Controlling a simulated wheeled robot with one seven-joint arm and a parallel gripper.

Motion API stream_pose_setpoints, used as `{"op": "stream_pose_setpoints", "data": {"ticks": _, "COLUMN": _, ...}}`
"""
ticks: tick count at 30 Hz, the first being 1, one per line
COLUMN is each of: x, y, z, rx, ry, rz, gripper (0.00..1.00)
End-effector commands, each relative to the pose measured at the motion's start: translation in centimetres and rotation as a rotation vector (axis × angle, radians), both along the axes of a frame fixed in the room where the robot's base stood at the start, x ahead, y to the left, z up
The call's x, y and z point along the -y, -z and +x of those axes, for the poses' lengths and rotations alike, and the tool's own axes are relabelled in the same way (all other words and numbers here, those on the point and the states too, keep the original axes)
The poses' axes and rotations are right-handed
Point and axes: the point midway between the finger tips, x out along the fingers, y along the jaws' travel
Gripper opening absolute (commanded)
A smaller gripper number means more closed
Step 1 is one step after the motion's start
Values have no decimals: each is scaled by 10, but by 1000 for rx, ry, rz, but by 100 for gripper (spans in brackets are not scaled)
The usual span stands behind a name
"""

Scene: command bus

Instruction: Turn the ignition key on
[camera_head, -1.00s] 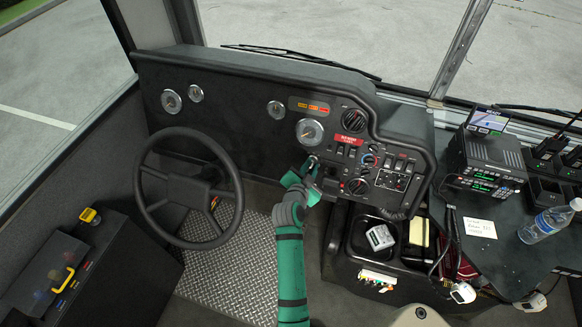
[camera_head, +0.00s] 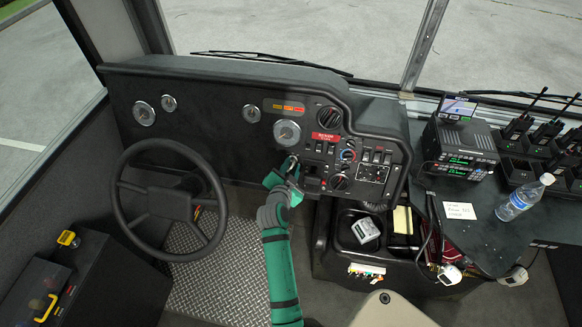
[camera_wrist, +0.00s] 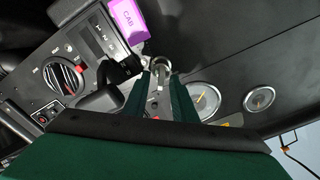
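The ignition switch shows as a small silver metal part (camera_wrist: 162,65) on the dark dashboard panel in the wrist view. My gripper (camera_wrist: 161,75) points at it, with its two green fingers apart, one on each side of a narrow grey metal piece that looks like the key. I cannot tell whether the fingers touch it. In the head view my gripper (camera_head: 291,166) is at the dashboard, below the large gauge and right of the steering wheel, and hides the switch and key.
The steering wheel (camera_head: 170,200) stands left of my arm. A switch panel with knobs (camera_head: 345,155) lies right of my gripper. A radio (camera_head: 460,148) and bottle (camera_head: 522,198) are far right.

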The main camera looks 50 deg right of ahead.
Motion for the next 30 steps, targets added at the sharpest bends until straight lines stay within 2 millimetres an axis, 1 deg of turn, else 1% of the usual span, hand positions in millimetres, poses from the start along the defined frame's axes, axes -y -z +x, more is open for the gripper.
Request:
{"op": "stream_pose_setpoints", "data": {"ticks": 5, "x": -2, "y": 0, "z": 0, "rx": -2, "ry": -1, "rz": 0, "gripper": 25}}
{"op": "stream_pose_setpoints", "data": {"ticks": 8, "x": -8, "y": -2, "z": -4, "rx": -2, "ry": -3, "rz": -1, "gripper": 25}}
{"op": "stream_pose_setpoints", "data": {"ticks": 11, "x": -20, "y": -7, "z": -10, "rx": -2, "ry": -5, "rz": -1, "gripper": 25}}
{"op": "stream_pose_setpoints", "data": {"ticks": 18, "x": -57, "y": -22, "z": -32, "rx": -2, "ry": -5, "rz": -1, "gripper": 25}}
{"op": "stream_pose_setpoints", "data": {"ticks": 21, "x": -70, "y": -27, "z": -39, "rx": -1, "ry": -3, "rz": -1, "gripper": 25}}
{"op": "stream_pose_setpoints", "data": {"ticks": 25, "x": -82, "y": -32, "z": -46, "rx": 0, "ry": -2, "rz": 0, "gripper": 25}}
{"op": "stream_pose_setpoints", "data": {"ticks": 30, "x": -89, "y": -34, "z": -50, "rx": -1, "ry": -2, "rz": 0, "gripper": 25}}
